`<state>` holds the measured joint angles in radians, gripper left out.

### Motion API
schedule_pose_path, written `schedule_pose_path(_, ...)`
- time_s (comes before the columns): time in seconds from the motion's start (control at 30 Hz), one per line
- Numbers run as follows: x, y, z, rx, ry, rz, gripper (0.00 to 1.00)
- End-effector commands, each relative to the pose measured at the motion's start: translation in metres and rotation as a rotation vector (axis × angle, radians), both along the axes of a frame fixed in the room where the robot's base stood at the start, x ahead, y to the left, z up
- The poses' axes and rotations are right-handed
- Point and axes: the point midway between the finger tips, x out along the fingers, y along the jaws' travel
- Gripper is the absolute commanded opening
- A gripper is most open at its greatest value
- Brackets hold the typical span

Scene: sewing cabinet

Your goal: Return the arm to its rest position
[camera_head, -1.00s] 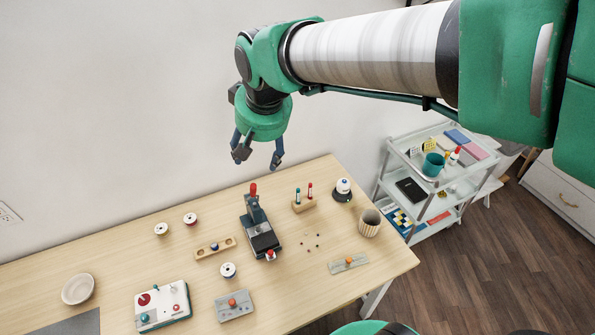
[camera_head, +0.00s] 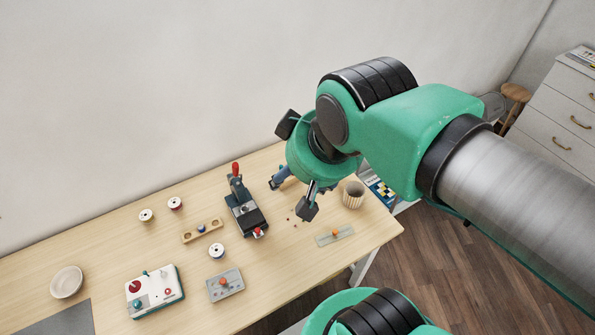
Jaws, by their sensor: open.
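My gripper (camera_head: 291,196) shows in the head view with its two fingers spread apart and nothing between them. It hangs above the right part of the wooden table (camera_head: 300,262), to the right of a dark press with a red-topped lever (camera_head: 246,210). My arm comes in from the right edge and bends down at the green wrist. The gripper hides part of the table's back right area. How high its fingertips are above the table is hard to tell.
A ribbed cup (camera_head: 353,195) and a flat plate with an orange knob (camera_head: 334,235) stand close to the gripper. A white control box (camera_head: 154,292), a grey box (camera_head: 225,284), spools and a bowl (camera_head: 66,282) are further left. White drawers (camera_head: 560,125) stand at the right.

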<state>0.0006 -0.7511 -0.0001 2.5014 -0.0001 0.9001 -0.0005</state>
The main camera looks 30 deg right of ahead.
Motion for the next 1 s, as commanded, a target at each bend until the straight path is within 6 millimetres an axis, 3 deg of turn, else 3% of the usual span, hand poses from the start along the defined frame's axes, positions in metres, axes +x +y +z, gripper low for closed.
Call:
schedule_pose_path(0.47,0.0,0.0,-0.012,0.0,0.0,0.0,0.6)
schedule_pose_path(1.0,0.001,0.0,-0.01,0.0,0.0,0.0,0.6)
